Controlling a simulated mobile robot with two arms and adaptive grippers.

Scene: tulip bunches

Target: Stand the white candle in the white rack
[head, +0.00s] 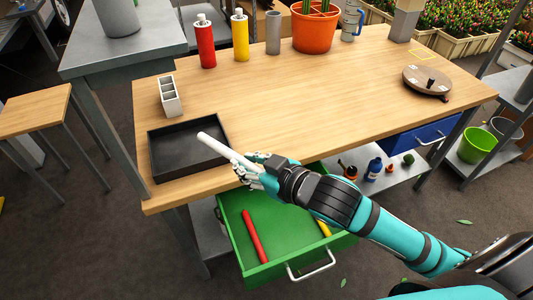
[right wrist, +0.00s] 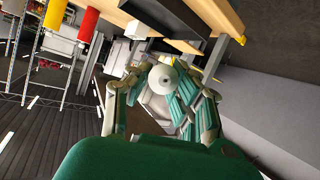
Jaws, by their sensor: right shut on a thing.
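The white candle (head: 218,144) is held in my right gripper (head: 256,168), which is shut around its lower right part. The candle lies tilted, its free end up and to the left over the black tray (head: 222,166). In the right wrist view the candle (right wrist: 165,80) shows nearly end-on between the fingers of my right gripper (right wrist: 164,96). The white rack (head: 171,99), a small block with square openings, stands on the table behind the tray, apart from the candle. Its visible openings look empty. My left gripper is not in view.
The green drawer (head: 283,238) is open below the table's front edge, with a red candle (head: 253,236) and a yellow one (head: 323,228) inside. A red can (head: 206,46), yellow can (head: 241,38) and orange pot (head: 313,30) stand at the back. The table's middle is clear.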

